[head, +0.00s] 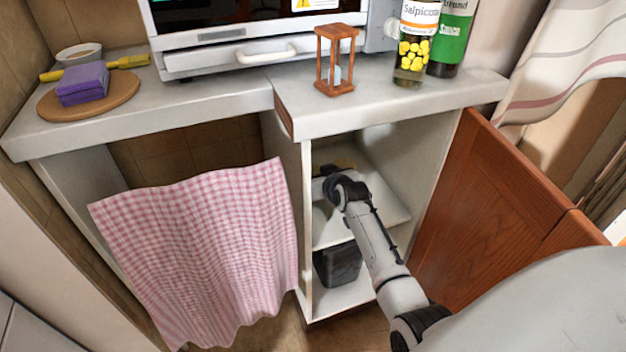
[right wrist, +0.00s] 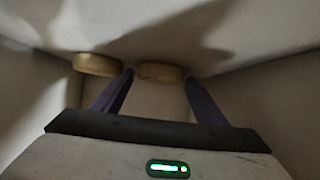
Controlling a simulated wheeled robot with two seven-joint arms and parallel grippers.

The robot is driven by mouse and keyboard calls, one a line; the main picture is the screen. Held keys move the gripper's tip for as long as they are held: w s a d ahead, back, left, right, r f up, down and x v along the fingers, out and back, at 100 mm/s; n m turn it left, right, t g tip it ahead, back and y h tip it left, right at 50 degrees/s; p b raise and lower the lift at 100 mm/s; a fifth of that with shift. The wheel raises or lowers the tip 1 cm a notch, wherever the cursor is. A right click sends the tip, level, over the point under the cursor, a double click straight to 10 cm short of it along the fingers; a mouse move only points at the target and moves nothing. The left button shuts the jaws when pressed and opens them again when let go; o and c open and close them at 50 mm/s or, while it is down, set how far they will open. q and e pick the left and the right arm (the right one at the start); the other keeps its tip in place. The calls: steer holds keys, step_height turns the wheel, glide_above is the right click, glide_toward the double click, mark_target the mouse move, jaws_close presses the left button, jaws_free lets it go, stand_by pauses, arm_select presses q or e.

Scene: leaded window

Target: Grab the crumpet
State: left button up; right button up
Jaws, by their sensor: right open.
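Two round, flat, golden-brown crumpets show in the right wrist view, against a pale shelf surface at the top of the picture. One crumpet (right wrist: 161,71) is between the lines of my right gripper's fingers, near their tips. The other crumpet (right wrist: 97,65) is just outside the left finger. My right gripper (right wrist: 160,80) is open, with two purple fingers apart; I cannot tell whether either touches a crumpet. In the head view my right arm reaches into the open cupboard (head: 391,201), and its wrist largely hides the gripper and the crumpets. My left gripper is not in view.
The counter (head: 430,97) overhangs the cupboard, with its wooden door (head: 490,200) open at right. A dark container (head: 338,264) stands on a lower shelf. A checked cloth (head: 205,245) hangs at left. An hourglass (head: 336,60) and bottles stand above.

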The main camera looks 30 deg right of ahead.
steer(key=shift+c, duration=0.3)
steer(key=c, duration=0.7)
